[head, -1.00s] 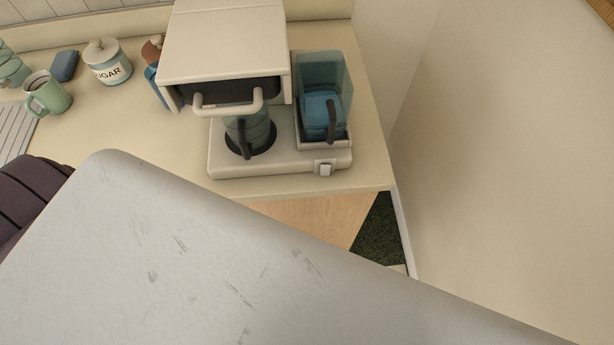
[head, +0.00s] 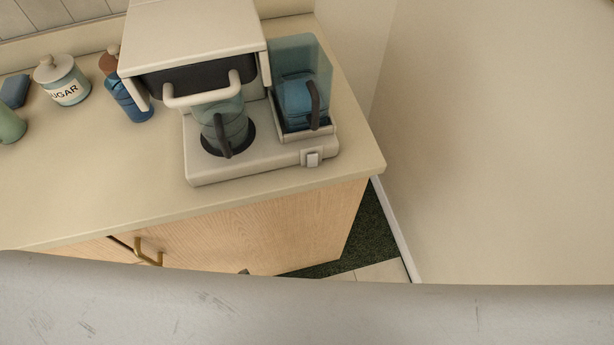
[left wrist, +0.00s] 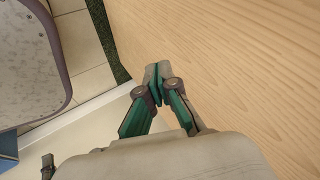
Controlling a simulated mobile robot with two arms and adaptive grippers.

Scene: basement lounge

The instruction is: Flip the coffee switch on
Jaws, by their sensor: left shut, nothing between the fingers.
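The coffee maker (head: 262,152) stands on the counter, cream-coloured, with a white handle at its front. Its small pale switch (head: 312,158) is at the front right corner of its base; I cannot tell which way it is set. A glass carafe (head: 225,125) with a dark handle sits on the round dark plate. My left gripper (left wrist: 157,75) is shut and empty, low beside the wooden cabinet front. In the head view only a small dark bit of it (head: 244,271) shows, below the counter edge and well below the switch. My right gripper is out of view.
A blue-tinted clear container (head: 300,85) is at the machine's right side. A blue bottle (head: 130,100), a sugar jar (head: 62,80) and a green mug (head: 9,124) stand left. The counter (head: 85,190) before them is clear. A wall (head: 490,150) rises at right.

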